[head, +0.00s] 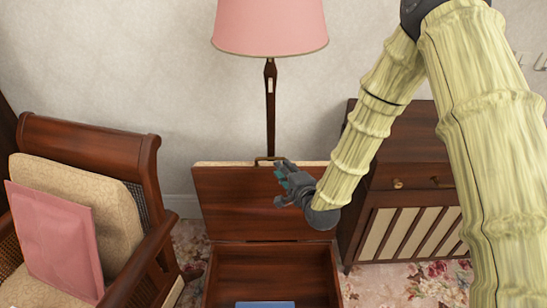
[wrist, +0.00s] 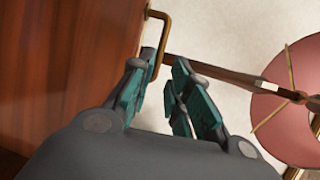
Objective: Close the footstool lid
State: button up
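The footstool stands open in the head view, its dark wooden box (head: 272,258) facing up. Its lid (head: 232,205) is raised upright at the back, wooden inner face toward me, with pale upholstery showing along the top edge. A brass handle (head: 262,158) sits at the lid's top edge. My gripper (head: 281,174) is in front of the lid's upper part, just below the handle. In the wrist view, my gripper (wrist: 164,66) has its teal-padded fingers apart with a gap and nothing visibly held. The handle (wrist: 163,38) is just beyond the fingertips, its lower end partly hidden by the left finger.
A floor lamp with a pink shade (head: 270,28) stands behind the lid. An armchair (head: 95,140) with a pink cushion (head: 52,240) is at left. A wooden cabinet (head: 400,165) is at right, partly hidden by my arm. A blue item (head: 265,304) lies in the box.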

aim_at(274, 159)
jog(key=x, duration=0.9)
jog(key=shift+f+p, duration=0.1)
jog(key=shift+p, duration=0.2)
grip_shut()
